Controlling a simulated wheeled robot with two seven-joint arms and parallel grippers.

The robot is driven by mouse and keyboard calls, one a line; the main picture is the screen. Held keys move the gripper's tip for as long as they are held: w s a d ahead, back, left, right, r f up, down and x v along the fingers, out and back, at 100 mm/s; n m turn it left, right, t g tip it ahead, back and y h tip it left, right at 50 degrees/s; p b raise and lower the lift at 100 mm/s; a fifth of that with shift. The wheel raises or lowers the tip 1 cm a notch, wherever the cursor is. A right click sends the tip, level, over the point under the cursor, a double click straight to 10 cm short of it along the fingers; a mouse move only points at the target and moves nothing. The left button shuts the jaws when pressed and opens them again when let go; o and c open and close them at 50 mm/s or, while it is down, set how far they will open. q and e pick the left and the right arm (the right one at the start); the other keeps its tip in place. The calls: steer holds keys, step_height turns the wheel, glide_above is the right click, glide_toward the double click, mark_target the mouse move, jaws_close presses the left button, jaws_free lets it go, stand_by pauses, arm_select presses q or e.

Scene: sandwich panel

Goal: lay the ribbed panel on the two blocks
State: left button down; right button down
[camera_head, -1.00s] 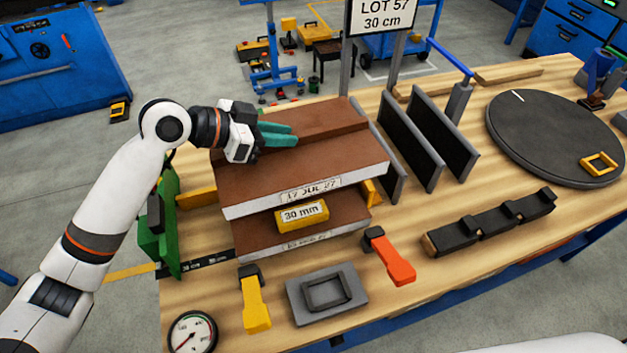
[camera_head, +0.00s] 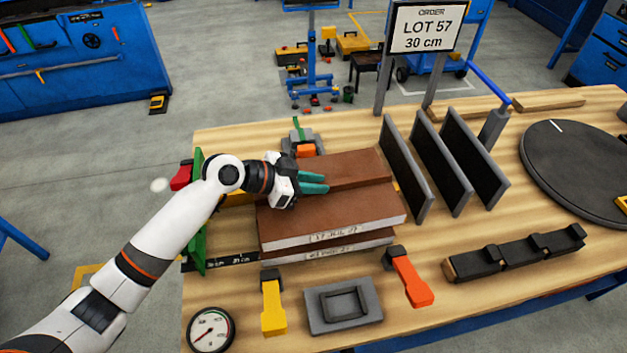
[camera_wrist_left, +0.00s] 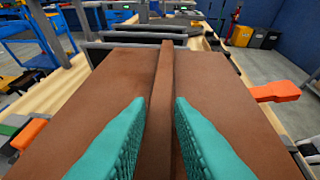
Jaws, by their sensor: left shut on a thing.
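The brown ribbed panel (camera_head: 330,217) lies roughly level above a second brown panel (camera_head: 328,252), whose labelled front edge shows just under it. My left gripper (camera_head: 316,183) is shut on the raised rib of the ribbed panel. In the left wrist view the teal fingers (camera_wrist_left: 158,125) stand on either side of the rib (camera_wrist_left: 163,80). The two blocks are hidden under the ribbed panel, so I cannot tell whether it touches them. My right gripper is not in view.
A yellow-handled clamp (camera_head: 273,308) and an orange-handled clamp (camera_head: 410,280) stand in front. Dark upright plates (camera_head: 440,163) stand close on the right, and a green plate (camera_head: 197,225) on the left. A grey tray (camera_head: 343,318) and a gauge (camera_head: 211,330) are near the front edge.

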arm_select(q)
steer(key=shift+f+b, duration=0.3)
steer(key=shift+b, duration=0.1)
steer(key=c, duration=1.3)
jaws_free()
steer(key=shift+o, duration=0.2)
steer(key=shift+r, duration=0.1)
steer(key=shift+r+p, duration=0.25)
steer(key=shift+p, duration=0.15)
steer(key=shift+a+r, duration=0.1)
steer(key=shift+a, duration=0.3)
steer(key=b+v, duration=0.3)
steer(key=v, duration=0.8)
steer(key=shift+s+a+r, duration=0.1)
